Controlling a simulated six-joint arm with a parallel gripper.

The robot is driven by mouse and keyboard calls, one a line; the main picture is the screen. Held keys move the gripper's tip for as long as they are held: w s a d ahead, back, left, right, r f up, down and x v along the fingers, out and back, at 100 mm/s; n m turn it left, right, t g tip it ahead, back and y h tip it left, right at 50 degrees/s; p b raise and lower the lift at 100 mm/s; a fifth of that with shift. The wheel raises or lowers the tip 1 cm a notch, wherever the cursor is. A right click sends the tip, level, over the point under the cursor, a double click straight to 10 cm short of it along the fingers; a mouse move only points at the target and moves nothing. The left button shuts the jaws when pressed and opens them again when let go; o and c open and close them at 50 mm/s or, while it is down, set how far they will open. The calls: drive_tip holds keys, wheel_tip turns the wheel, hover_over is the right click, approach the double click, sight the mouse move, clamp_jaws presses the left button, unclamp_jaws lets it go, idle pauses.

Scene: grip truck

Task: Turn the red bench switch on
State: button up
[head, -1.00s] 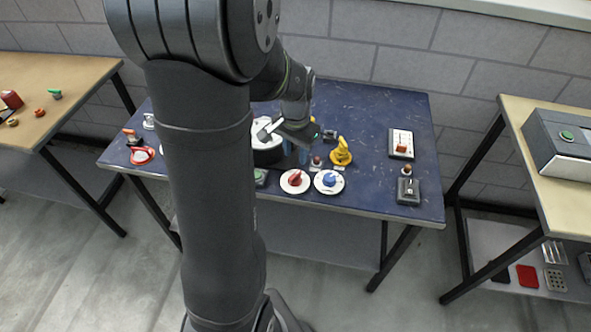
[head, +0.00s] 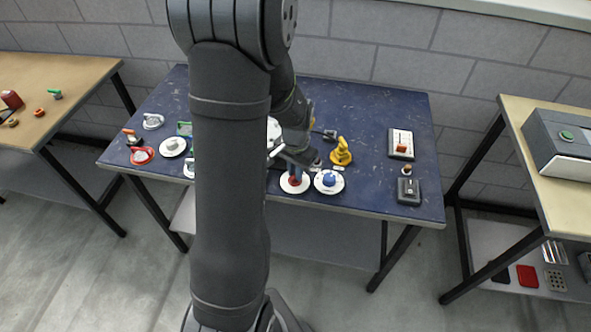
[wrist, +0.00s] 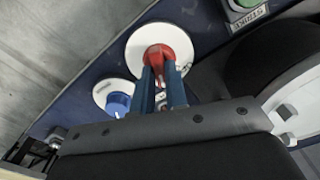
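The red switch (head: 295,182) is a knob on a round white dial, near the front edge of the blue bench. In the wrist view the red knob (wrist: 176,50) sits at the fingertips, on its white dial (wrist: 140,45). My gripper (head: 296,172) is low over it, pointing down. In the wrist view the two blue fingers of my gripper (wrist: 160,70) stand apart, with part of the knob showing between their tips. Whether the fingers touch the knob I cannot tell. The knob's ridge is partly hidden by the fingers.
A blue knob on a white dial (head: 329,181) stands close on the right. A yellow switch (head: 341,152) is behind it. A green switch (wrist: 243,5) is near the dial in the wrist view.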

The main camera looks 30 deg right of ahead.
clamp_jaws()
drive_tip(key=shift+m, duration=0.8)
drive_tip(key=o, duration=0.6)
unclamp_jaws()
drive_tip(key=shift+o, duration=0.2)
wheel_tip(320, 180, up, 18)
drive_tip(key=shift+f, duration=0.25)
wheel_tip(320, 180, down, 18)
drive_tip(key=shift+r, duration=0.25)
